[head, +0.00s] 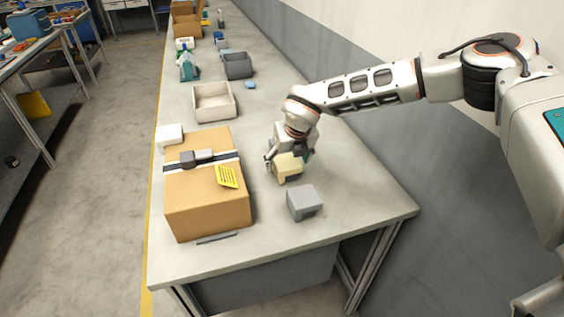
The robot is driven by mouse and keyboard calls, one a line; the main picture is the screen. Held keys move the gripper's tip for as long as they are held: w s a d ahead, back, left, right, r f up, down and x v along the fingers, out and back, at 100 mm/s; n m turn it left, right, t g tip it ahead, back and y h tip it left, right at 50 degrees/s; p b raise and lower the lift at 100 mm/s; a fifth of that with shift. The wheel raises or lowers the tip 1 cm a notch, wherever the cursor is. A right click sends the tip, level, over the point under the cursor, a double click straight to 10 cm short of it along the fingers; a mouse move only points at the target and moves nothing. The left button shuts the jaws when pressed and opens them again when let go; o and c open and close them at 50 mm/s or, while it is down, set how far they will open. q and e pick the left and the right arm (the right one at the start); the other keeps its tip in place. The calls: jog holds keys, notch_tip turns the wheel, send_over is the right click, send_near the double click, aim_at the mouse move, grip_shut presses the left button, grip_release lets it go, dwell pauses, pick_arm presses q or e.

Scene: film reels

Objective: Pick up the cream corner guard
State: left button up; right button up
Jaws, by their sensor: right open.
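The cream corner guard (288,170) is a small pale-yellow block-like piece on the bench, right of the cardboard box. My right gripper (287,155) is just behind and above it, pointing down, its fingers open. One finger shows at the guard's left side and the other part shows behind its right side. The guard hides some of the gripper's fingertips, and I cannot tell whether they touch it. My left gripper is not in view.
A grey corner guard (303,201) lies nearer the front, and a white one (170,134) is by the strapped cardboard box (208,205). A dark one (188,159) sits on the box strap. A beige bin (214,103) stands behind. The bench right of the grey guard is clear.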

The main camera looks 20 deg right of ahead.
jog(key=shift+w+a+f, duration=0.1)
jog(key=shift+w+f, duration=0.05)
jog(key=shift+f, duration=0.25)
jog(key=shift+s+r, duration=0.2)
jog(key=shift+c, duration=0.5)
jog(key=c, duration=1.1)
